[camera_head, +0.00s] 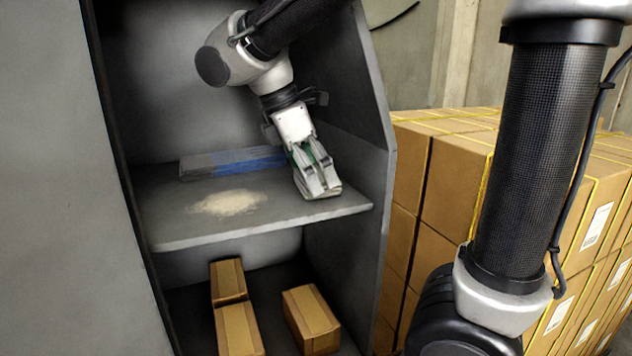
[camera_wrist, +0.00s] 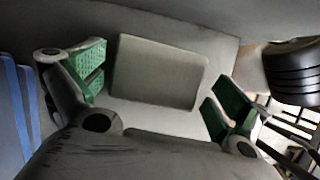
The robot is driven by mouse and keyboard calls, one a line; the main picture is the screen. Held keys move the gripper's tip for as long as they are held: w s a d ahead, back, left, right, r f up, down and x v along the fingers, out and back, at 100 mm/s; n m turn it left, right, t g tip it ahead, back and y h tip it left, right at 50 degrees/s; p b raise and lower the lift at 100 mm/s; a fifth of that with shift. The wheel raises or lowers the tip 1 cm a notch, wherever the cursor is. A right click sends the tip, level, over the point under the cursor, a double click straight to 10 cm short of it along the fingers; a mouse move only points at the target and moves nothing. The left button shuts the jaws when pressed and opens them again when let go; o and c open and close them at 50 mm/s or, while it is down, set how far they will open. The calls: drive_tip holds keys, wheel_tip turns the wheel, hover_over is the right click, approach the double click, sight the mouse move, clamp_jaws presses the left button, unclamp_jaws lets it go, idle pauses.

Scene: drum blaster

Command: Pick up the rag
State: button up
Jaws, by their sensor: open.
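The rag (camera_wrist: 158,72) is a flat, grey-beige rectangle lying on the grey shelf (camera_head: 280,215). In the wrist view it lies between my two green-padded fingers, with a gap on each side. My gripper (camera_head: 318,184) is open and empty, pointing down close over the right part of the shelf, near its front edge. In the head view my gripper mostly hides the rag.
A pale powder patch (camera_head: 229,203) lies on the shelf left of my gripper. A blue and grey flat item (camera_head: 225,163) lies at the back. The cabinet's right wall (camera_head: 350,150) is close by. Small cartons (camera_head: 310,318) sit below; stacked boxes (camera_head: 440,180) stand outside.

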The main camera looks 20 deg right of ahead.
drive_tip(key=c, duration=0.7)
drive_tip(key=shift+r, duration=0.1)
drive_tip(key=shift+r, duration=0.5)
drive_tip(key=shift+s+a+r, duration=0.1)
drive_tip(key=shift+s+r, duration=0.1)
drive_tip(key=shift+s, duration=0.1)
drive_tip(key=s+a, duration=0.3)
drive_tip(key=s, duration=1.2)
drive_tip(key=s+a, duration=0.4)
drive_tip(key=s, duration=1.1)
drive_tip(key=shift+s, duration=0.3)
drive_tip(key=shift+a, duration=0.1)
drive_tip(key=shift+o, duration=0.6)
drive_tip(key=shift+c, duration=0.5)
